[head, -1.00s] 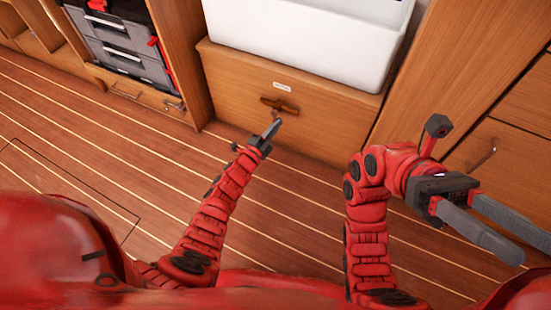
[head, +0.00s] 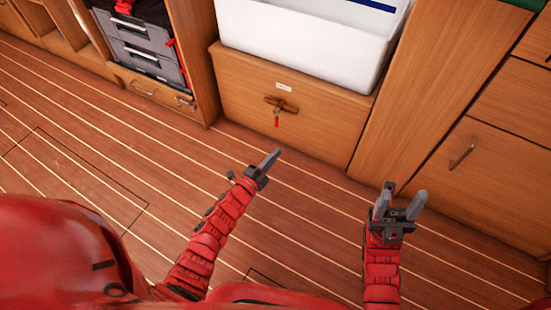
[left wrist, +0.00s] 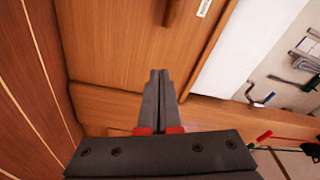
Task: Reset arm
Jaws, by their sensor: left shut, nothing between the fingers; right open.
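My left gripper (head: 275,156) is shut and empty, held over the floor in front of the wooden panel below the white bin. Its closed fingers also show in the left wrist view (left wrist: 158,85), pointing towards a wooden surface. My right gripper (head: 401,200) is open and empty, fingers pointing up the picture, over the floor near the right cabinets. The wooden panel (head: 325,120) has a dark wooden handle (head: 282,105) with a small red piece (head: 277,121) hanging below it. The left gripper is apart from both.
A white bin (head: 300,40) stands above the panel. Grey toolboxes (head: 150,62) sit in a shelf at the left. Wooden cabinets (head: 495,170) with a metal handle (head: 463,152) stand at the right. The striped wooden floor (head: 110,160) is clear.

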